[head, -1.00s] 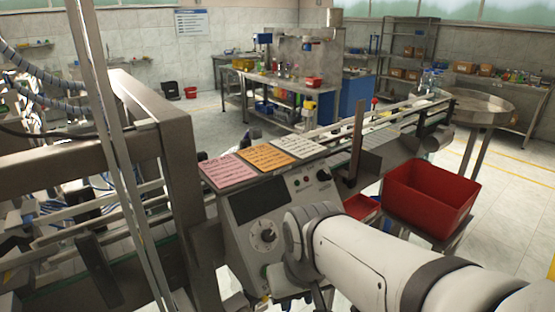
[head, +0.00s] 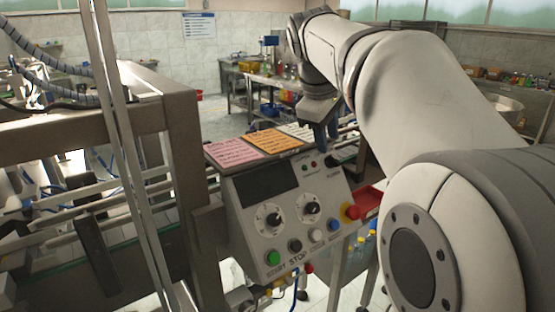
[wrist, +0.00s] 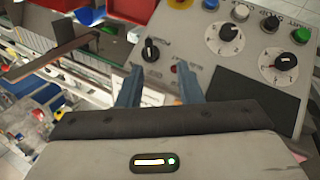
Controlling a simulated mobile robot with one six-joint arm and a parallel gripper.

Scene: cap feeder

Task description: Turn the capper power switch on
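The capper control panel (head: 262,214) is a grey sloped box with a dark display and two white dials. A black rotary knob (head: 330,160) sits at its upper right corner, with a label too small to read surely; it looks like the power switch. In the wrist view the knob (wrist: 150,50) lies just beyond my fingertips, roughly between them. A small red lamp (wrist: 172,68) is beside it. My gripper (wrist: 158,76) is open and empty, with two blue-grey fingers apart. In the head view my gripper (head: 326,132) hangs above the panel's top right, apart from the knob.
Pink (head: 231,153), orange (head: 270,141) and white cards lie along the panel's top. Green (head: 272,258), black, white and blue buttons line its lower edge. A red emergency knob (head: 351,212) sticks out on the right. A red bin (head: 368,200) stands behind it.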

